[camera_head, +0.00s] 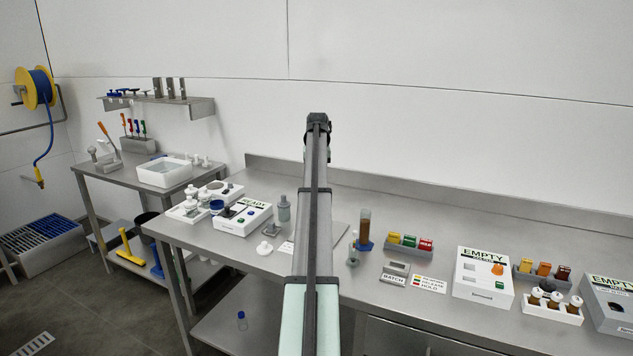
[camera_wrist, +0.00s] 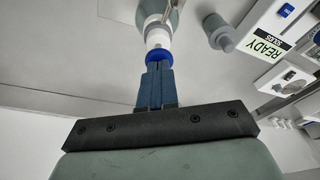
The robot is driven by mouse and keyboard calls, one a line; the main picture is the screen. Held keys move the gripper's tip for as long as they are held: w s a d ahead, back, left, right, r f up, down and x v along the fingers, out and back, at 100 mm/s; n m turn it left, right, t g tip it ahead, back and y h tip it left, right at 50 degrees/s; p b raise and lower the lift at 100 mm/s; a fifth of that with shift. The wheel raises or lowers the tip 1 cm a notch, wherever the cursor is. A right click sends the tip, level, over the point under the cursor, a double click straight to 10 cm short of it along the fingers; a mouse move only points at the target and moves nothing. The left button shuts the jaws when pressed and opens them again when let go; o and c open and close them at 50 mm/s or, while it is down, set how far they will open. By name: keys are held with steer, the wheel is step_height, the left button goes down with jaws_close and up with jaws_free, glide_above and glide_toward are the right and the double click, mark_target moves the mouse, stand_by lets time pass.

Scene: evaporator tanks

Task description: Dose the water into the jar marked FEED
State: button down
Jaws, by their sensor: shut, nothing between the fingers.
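In the wrist view my gripper (camera_wrist: 154,78) has its two narrow blue fingers together, with nothing between them. Just beyond the fingertips is a bottle (camera_wrist: 158,14) with a pale grey-green body, a white neck and a blue ring. I cannot tell whether the fingertips touch the ring. In the head view my own arm hides the gripper and this bottle. A grey-green bottle (camera_head: 284,209) stands on the bench left of my arm. I cannot make out a jar marked FEED or any water in either view.
A white box marked READY (camera_head: 243,217) is left of my arm and also shows in the wrist view (camera_wrist: 262,46). On the right are a brown-filled cylinder (camera_head: 364,228), a BATCH sign (camera_head: 393,279) and a box marked EMPTY (camera_head: 482,276). A white basin (camera_head: 164,171) is on the left table.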

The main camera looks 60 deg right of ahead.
steer(key=shift+x, duration=1)
steer(key=shift+s+a, duration=0.1)
steer(key=shift+a, duration=0.05)
steer(key=shift+r, duration=0.15)
steer(key=shift+w+d+v, duration=0.1)
steer(key=shift+d+v, duration=0.05)
steer(key=shift+v, duration=0.85)
steer(key=shift+w+d+v, duration=0.1)
steer(key=shift+d+v, duration=0.1)
steer(key=shift+v, duration=0.8)
steer(key=shift+s+a+x, duration=0.1)
steer(key=shift+a+x, duration=0.1)
steer(key=shift+x, duration=0.8)
steer(key=shift+s+a+x, duration=0.1)
steer(key=shift+a+x, duration=0.05)
steer(key=shift+x, duration=0.9)
steer(key=shift+w+d+v, duration=0.1)
steer(key=shift+d+v, duration=0.1)
steer(key=shift+v, duration=0.8)
steer(key=shift+w+d+v, duration=0.1)
steer(key=shift+d+v, duration=0.05)
steer(key=shift+v, duration=0.9)
steer(key=shift+r, duration=0.15)
